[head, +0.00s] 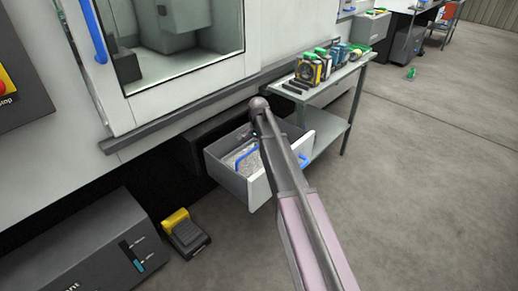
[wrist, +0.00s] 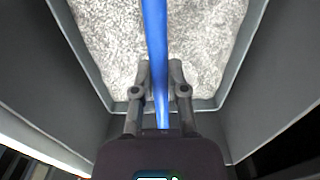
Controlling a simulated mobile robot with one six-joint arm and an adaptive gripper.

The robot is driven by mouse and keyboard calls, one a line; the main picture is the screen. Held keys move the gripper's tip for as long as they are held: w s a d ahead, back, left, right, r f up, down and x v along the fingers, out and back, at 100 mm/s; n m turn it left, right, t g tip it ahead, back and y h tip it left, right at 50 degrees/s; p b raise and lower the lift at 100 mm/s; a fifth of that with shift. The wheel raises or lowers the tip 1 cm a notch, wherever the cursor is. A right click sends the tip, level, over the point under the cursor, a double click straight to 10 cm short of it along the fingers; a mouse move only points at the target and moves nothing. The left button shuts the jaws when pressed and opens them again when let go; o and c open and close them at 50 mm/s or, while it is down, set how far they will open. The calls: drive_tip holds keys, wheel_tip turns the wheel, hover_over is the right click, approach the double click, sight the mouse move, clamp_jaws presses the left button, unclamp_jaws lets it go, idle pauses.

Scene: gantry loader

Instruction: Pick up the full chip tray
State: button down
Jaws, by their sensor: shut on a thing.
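The chip tray (wrist: 230,84) is a grey bin filled with silvery metal chips (wrist: 105,45). It sits inside a pulled-out grey drawer (head: 232,183) under the machine. A blue bar handle (wrist: 154,30) spans the tray; it also shows in the head view (head: 243,157). My gripper (wrist: 160,72) is over the chips, with its two fingers closed on either side of the blue handle. In the head view my arm hides the gripper and part of the tray.
A side table (head: 318,88) with several tools stands right of the drawer. A yellow and black foot pedal (head: 184,232) and a dark grey unit (head: 95,250) are on the floor at left. The machine's sill (head: 190,112) overhangs behind.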

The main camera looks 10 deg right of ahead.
drive_tip(key=shift+r+p, duration=4.8)
drive_tip(key=shift+r, duration=0.1)
drive_tip(key=shift+r, duration=0.15)
wheel_tip(320, 180, up, 35)
drive_tip(key=p, duration=3.5)
drive_tip(key=shift+s, duration=0.15)
